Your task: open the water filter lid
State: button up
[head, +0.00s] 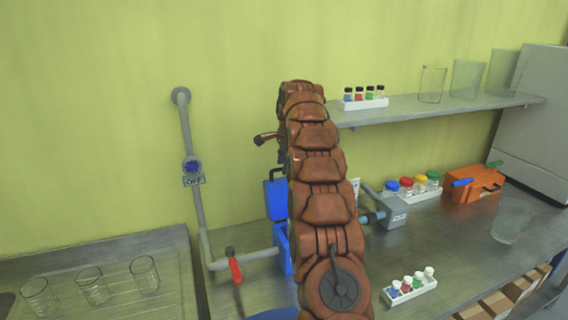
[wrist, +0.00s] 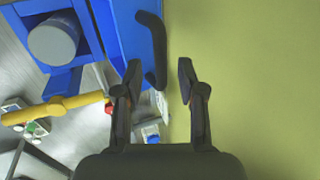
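The blue water filter (head: 283,248) stands on the counter behind my arm, which hides part of it. Its blue lid (head: 276,200) appears upright above the body, with a dark handle at its top. In the wrist view the lid (wrist: 122,35) carries this dark handle (wrist: 152,45), and a grey cylinder (wrist: 55,40) shows within the blue filter frame beside it. My gripper (wrist: 158,78) is open, its two fingers apart, with the handle's end in line with the gap. I see no grip on it. In the head view only a dark part of my gripper (head: 265,138) shows above the lid.
A pipe with a red valve handle (head: 235,270) runs left of the filter. A bottle rack (head: 412,293), an orange box (head: 474,185) and a glass beaker (head: 508,226) stand to the right. A shelf (head: 440,110) juts from the wall at right.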

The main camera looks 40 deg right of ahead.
jog(key=shift+w+f, duration=0.1)
jog(key=shift+f, duration=0.15)
jog(key=shift+c, duration=0.2)
grip_shut()
dwell(0.5)
